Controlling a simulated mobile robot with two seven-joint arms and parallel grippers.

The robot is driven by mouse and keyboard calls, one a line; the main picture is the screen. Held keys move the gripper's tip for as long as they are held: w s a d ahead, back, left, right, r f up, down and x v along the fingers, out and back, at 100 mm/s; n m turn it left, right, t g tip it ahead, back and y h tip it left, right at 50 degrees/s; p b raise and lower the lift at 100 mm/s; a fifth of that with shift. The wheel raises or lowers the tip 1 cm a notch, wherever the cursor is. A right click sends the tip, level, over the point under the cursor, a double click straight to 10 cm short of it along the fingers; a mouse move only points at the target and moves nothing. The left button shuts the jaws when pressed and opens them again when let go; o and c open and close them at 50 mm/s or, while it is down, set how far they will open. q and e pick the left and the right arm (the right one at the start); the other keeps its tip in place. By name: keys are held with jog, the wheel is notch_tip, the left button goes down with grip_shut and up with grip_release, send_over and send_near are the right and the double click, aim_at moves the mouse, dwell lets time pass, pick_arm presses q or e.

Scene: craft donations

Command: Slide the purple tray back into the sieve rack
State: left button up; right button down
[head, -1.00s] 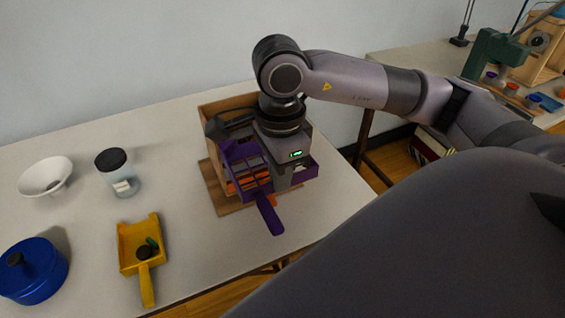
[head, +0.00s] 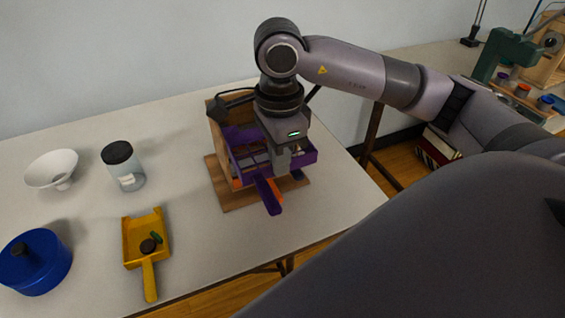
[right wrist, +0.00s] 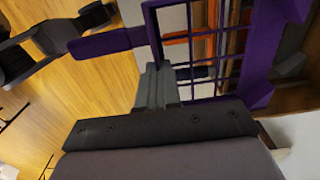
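The purple tray (head: 245,152), a gridded sieve with a flat handle (head: 266,194), is partly inside the wooden sieve rack (head: 217,145), its handle sticking out at the front. My right gripper (head: 283,172) reaches down at the tray's front, to the right of the handle. In the right wrist view its fingers (right wrist: 156,88) look closed together, close against the purple frame (right wrist: 157,40); contact is not certain. The handle also shows there (right wrist: 105,43). A dark jointed part at that view's upper left may be my left gripper; its state is unclear.
An orange handle (head: 279,190) shows below the purple one. The rack stands on a wooden base (head: 238,198) near the table's right end.

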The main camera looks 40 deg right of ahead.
jog(key=shift+w, duration=0.3)
jog(key=shift+w+d, duration=0.1)
jog(key=shift+w+d+b, duration=0.2)
jog(key=shift+w+b, duration=0.05)
jog(key=shift+w, duration=0.55)
jog(key=shift+w+d+b, duration=0.2)
jog(key=shift+w+b, duration=0.05)
jog(key=shift+w, duration=0.5)
jog(key=shift+w, duration=0.15)
jog(key=shift+w+d, duration=0.2)
jog(key=shift+w, duration=0.55)
jog(key=shift+w+d, duration=0.25)
jog(key=shift+w, duration=0.5)
jog(key=shift+w+d, duration=0.2)
jog(key=shift+w, duration=0.55)
